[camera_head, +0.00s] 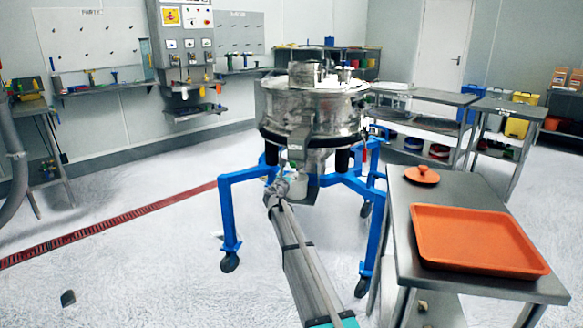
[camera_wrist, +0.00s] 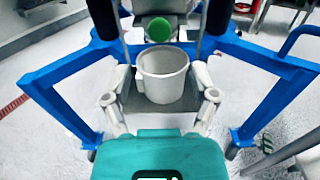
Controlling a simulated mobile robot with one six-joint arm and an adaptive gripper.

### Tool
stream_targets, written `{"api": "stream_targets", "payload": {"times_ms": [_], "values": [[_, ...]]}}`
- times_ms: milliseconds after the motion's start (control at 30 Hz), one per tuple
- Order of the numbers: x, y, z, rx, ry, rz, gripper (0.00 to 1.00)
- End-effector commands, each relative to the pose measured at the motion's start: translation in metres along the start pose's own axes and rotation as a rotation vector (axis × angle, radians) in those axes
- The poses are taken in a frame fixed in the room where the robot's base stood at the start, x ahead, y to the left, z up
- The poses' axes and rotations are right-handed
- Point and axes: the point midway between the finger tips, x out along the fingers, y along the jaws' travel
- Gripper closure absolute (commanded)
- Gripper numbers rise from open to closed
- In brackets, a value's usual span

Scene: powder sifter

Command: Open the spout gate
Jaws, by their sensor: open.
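The powder sifter (camera_head: 313,105) is a round steel vessel on a blue wheeled frame. In the wrist view a green round knob (camera_wrist: 159,30) shows on its underside, near the top of the picture. Below the knob is a pale grey cup-shaped part (camera_wrist: 163,78); I cannot tell whether it is the spout or a separate container. My gripper (camera_wrist: 160,96) is open, with one finger on each side of this part and nothing visibly clamped. In the head view my gripper (camera_head: 279,187) is under the front of the sifter. The gate itself is not clearly made out.
A steel table (camera_head: 462,207) at the right holds an orange tray (camera_head: 480,241) and an orange lid (camera_head: 422,175). Blue frame legs (camera_head: 228,215) stand on both sides of my arm. The floor to the left is mostly clear, with a red drain strip (camera_head: 110,226).

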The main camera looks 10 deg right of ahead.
Motion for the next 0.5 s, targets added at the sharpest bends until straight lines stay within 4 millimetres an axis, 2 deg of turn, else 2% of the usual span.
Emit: {"api": "stream_targets", "payload": {"times_ms": [33, 200, 500], "values": [[0.011, 0.002, 0.000, 0.000, 0.000, 0.000, 0.25], [0.038, 0.001, 0.000, 0.000, 0.000, -0.001, 0.25], [0.075, 0.002, 0.000, 0.000, 0.000, 0.001, 0.25]]}}
